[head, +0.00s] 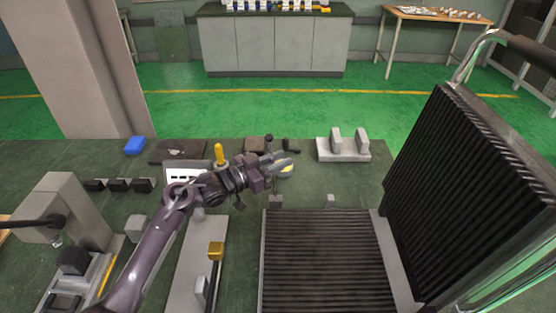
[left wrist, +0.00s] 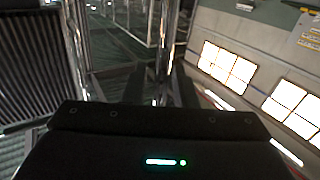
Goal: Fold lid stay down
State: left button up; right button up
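The machine has a black ribbed lower plate (head: 325,265) lying flat and a black ribbed lid (head: 465,190) standing raised at its right. Curved chrome tubing (head: 478,55) with a dark bar is at the lid's top. I cannot tell which part is the lid stay. My left gripper (head: 281,163) is above the bench behind the lower plate, clear of the lid. In the left wrist view its two dark fingers (left wrist: 160,88) look apart, with a shiny upright post (left wrist: 160,45) showing between or beyond them. Contact cannot be told. My right gripper is out of view.
A grey two-pronged block (head: 343,150) stands behind the lower plate. A yellow-handled tool (head: 219,155), a blue block (head: 135,145) and a gold-knobbed rod (head: 216,251) are around my left arm. A grey press-like device (head: 75,205) is at the left.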

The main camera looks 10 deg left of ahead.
pick_arm(q)
grip_shut()
jog(key=shift+w+d+f+m+g+y+p, duration=0.4)
jog(key=shift+d+f+m+g+y, duration=0.65)
jog(key=shift+d+f+y, duration=1)
jog(key=shift+w+d+f+m+g+y+p, duration=0.4)
jog(key=shift+d+f+m+g+y, duration=0.6)
jog(key=shift+d+f+y, duration=1.05)
jog(key=shift+w+d+f+m+g+y+p, duration=0.4)
jog(key=shift+d+f+m+g+y, duration=0.6)
jog(key=shift+d+f+y, duration=1.05)
jog(key=shift+a+r+y, duration=0.3)
jog(key=shift+a+y, duration=0.1)
jog(key=shift+y, duration=0.05)
